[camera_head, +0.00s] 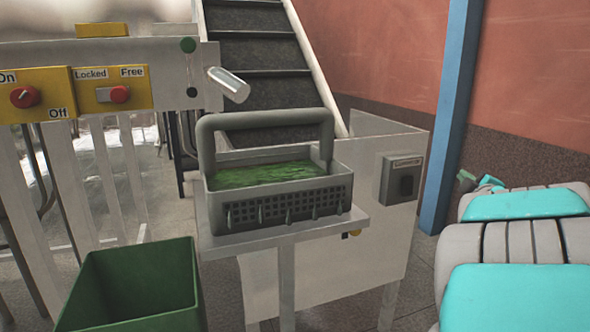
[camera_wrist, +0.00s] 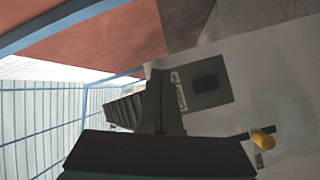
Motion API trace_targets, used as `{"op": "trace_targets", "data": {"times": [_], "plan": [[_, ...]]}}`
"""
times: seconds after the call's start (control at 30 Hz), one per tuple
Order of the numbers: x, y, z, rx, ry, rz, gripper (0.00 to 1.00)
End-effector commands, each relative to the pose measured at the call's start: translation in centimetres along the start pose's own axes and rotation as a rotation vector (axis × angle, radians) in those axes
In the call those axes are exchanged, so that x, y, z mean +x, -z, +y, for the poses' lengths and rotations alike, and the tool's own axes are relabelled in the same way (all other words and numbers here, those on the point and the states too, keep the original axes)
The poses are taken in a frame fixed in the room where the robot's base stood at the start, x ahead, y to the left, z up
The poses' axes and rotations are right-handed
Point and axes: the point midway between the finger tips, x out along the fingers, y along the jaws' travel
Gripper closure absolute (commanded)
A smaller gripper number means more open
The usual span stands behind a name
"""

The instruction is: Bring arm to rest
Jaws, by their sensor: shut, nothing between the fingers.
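My arm (camera_head: 520,240), grey and teal, reaches in from the right edge of the head view, beside the blue post. It is apart from the machine and the basket. In the wrist view my gripper (camera_wrist: 158,85) shows dark at the lower middle, its fingers together and empty. The fingers overlap the grey switch box (camera_wrist: 205,82) in that view, with no clear sign of touching it. The same switch box (camera_head: 403,180) is on the white cabinet in the head view.
A grey handled basket (camera_head: 280,207) with green contents stands on a small metal shelf (camera_head: 350,220). A green bin (camera_head: 140,280) is at lower left. A yellow knob (camera_wrist: 262,139) sticks out near the gripper.

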Motion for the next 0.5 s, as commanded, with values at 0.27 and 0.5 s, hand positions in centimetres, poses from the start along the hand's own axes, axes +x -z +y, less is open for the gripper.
{"op": "trace_targets", "data": {"times": [0.27, 0.5], "plan": [[-5.1, 0.9, -4.0, 0.367, 0.125, -0.318, 1.0], [-13.3, 3.3, -12.3, 0.651, 0.357, -0.597, 1.0]]}}
